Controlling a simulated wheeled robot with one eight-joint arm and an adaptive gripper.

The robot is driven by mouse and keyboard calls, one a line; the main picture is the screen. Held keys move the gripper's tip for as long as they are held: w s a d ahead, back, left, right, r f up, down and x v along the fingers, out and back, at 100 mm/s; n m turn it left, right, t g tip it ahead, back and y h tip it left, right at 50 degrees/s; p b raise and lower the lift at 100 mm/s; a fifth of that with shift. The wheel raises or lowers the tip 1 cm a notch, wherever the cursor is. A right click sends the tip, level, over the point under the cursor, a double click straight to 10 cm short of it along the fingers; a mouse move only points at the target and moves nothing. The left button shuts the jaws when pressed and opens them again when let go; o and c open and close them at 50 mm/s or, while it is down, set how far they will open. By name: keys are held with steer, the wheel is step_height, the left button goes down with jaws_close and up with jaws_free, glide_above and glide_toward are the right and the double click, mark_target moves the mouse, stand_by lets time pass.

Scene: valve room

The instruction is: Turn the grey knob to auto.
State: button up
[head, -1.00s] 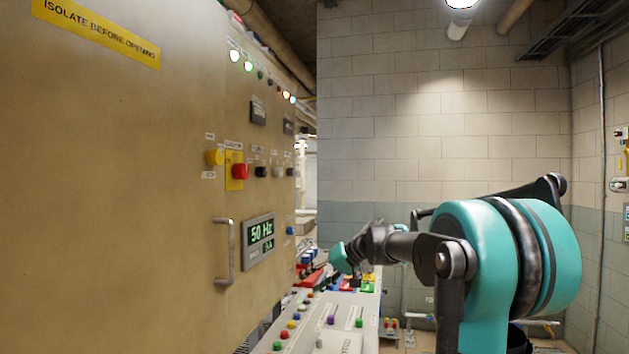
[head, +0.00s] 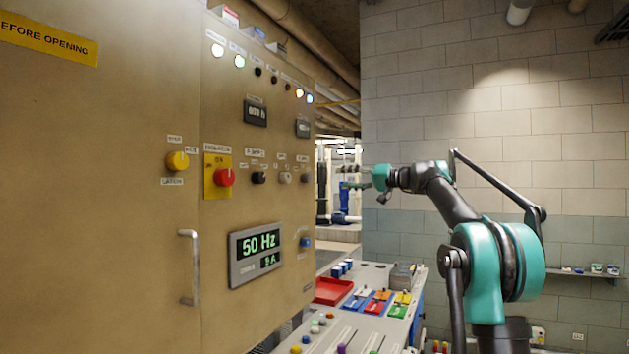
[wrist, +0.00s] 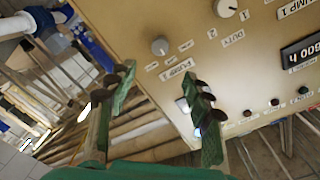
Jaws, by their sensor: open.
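The grey knob (wrist: 160,46) is on the tan cabinet panel in the wrist view, with a "PUMP 2" label beside it and small labels I cannot read. Its pointer direction is unclear. In the head view it is the small rightmost knob (head: 306,178) of the row. My gripper (head: 347,178) is open and empty, to the right of the panel at about the knob's height. In the wrist view my gripper (wrist: 157,75) has its two green fingers apart, with the knob appearing beyond the gap between the tips. The fingers are not touching it.
A white knob (wrist: 226,7) marked "DUTY" is beside the grey one. Black (head: 259,177), red (head: 224,177) and yellow (head: 177,161) controls continue the row leftward. A console (head: 378,272) with a red tray (head: 333,291) stands below. A cabinet handle (head: 189,267) sticks out at lower left.

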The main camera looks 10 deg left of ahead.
mark_target(309, 178)
steer(key=x, duration=1.3)
steer(key=shift+a, duration=0.2)
steer(key=shift+c, duration=0.6)
steer(key=c, duration=1)
steer(key=shift+c, duration=0.2)
steer(key=m, duration=0.4)
steer(key=shift+r+m, duration=0.1)
steer(key=shift+m, duration=0.2)
steer(key=m, duration=0.4)
